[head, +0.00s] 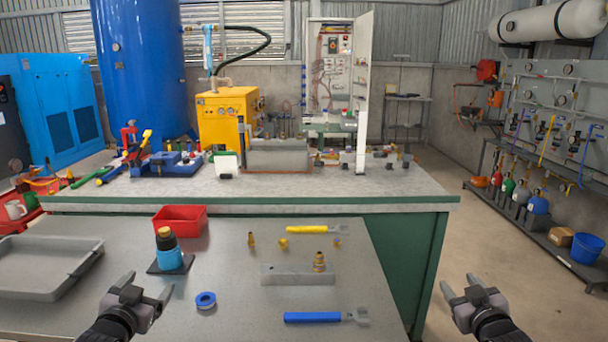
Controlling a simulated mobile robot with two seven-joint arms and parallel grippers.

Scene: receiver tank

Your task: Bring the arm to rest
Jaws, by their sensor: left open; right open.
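My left gripper (143,292) is at the lower left of the head view, over the grey table's front part. Its jaws are apart and nothing is between them. My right gripper (461,284) is at the lower right, beyond the table's right edge and over the floor. Its jaws are also apart and empty. Neither gripper touches any object that I can see. Only the ends of both arms show at the bottom of the view.
The grey table (220,255) holds a grey tray (92,262), red bin (203,222), blue bottle (170,259), blue tape roll (206,301), metal block (290,276) with brass fittings, yellow wrench (310,229) and blue wrench (312,317). A green-sided workbench (405,183) stands behind.

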